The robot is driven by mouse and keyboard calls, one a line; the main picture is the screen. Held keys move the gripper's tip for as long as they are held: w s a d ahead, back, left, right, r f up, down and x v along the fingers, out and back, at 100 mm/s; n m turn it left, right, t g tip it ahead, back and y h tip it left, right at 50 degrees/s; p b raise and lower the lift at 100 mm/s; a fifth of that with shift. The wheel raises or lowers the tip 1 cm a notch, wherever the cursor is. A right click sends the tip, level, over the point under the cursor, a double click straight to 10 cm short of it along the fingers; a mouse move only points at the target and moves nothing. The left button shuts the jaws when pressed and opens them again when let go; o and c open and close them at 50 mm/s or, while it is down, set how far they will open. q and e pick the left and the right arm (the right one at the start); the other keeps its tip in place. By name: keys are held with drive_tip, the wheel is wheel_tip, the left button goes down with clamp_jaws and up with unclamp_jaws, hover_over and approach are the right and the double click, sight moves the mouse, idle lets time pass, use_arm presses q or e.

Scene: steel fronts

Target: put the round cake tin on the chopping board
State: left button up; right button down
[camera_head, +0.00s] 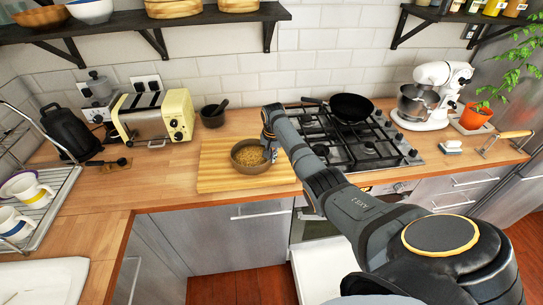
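My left gripper is not in view.
A gas hob (350,140) with a black pan (351,107) lies right of the board. Bare counter (150,185) lies left of the board.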

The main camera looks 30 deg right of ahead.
drive_tip(key=shift+f, duration=0.1)
drive_tip(key=c, duration=1.5)
unclamp_jaws()
drive_tip(key=r, duration=0.4)
drive_tip(key=s+r+b, duration=0.1)
drive_tip(key=r, duration=0.3)
drive_tip(key=r+b, duration=0.1)
drive_tip(key=r, duration=0.3)
drive_tip(key=shift+s+a, duration=0.2)
drive_tip(key=shift+a, duration=0.1)
